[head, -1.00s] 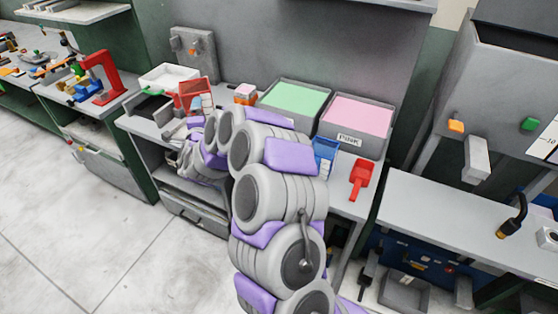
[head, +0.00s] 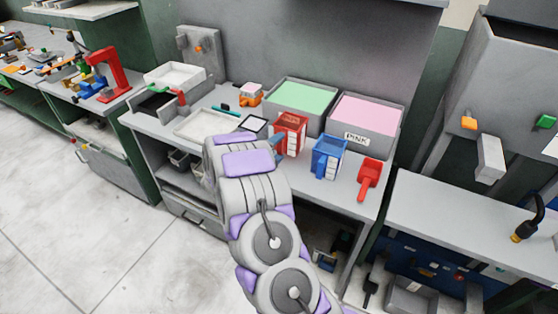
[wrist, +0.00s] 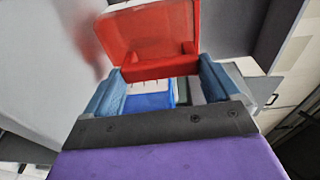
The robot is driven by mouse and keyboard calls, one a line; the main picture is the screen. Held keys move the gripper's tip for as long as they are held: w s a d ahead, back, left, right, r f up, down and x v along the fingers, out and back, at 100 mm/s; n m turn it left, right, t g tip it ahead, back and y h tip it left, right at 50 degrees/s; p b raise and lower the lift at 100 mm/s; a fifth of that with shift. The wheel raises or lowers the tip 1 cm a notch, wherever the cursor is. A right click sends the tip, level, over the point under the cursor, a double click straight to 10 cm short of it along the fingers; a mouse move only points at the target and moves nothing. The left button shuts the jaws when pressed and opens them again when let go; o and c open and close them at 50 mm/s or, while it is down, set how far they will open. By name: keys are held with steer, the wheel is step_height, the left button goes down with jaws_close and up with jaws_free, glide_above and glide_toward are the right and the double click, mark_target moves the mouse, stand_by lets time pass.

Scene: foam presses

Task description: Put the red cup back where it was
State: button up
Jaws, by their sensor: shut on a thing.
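The red cup (head: 291,128), box-like with a white marked strip on its side, is upright in front of the green-filled bin. In the wrist view the red cup (wrist: 150,30) sits between the blue-grey fingers of my gripper (wrist: 160,85), which is shut on it. In the head view my gripper (head: 277,146) is mostly hidden behind my arm. I cannot tell whether the cup's base touches the bench. A matching blue cup (head: 326,157) stands just to its right.
On the grey bench (head: 347,188), a red scoop (head: 369,178) lies right of the blue cup. Behind are the green-filled bin (head: 272,110) and the bin labelled PINK (head: 358,140). Left are a white tray (head: 205,124) and an orange-based item (head: 250,95).

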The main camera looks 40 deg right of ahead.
mark_target(286, 150)
steer(key=shift+a+f, duration=0.15)
steer(key=shift+f, duration=0.7)
steer(key=shift+f+b, duration=0.5)
steer(key=shift+f, duration=1.05)
steer(key=o, duration=0.8)
steer(key=shift+d, duration=0.2)
steer(key=shift+a, duration=0.15)
steer(key=p+v, duration=0.1)
steer(key=v, duration=1.1)
steer(key=shift+p, duration=0.4)
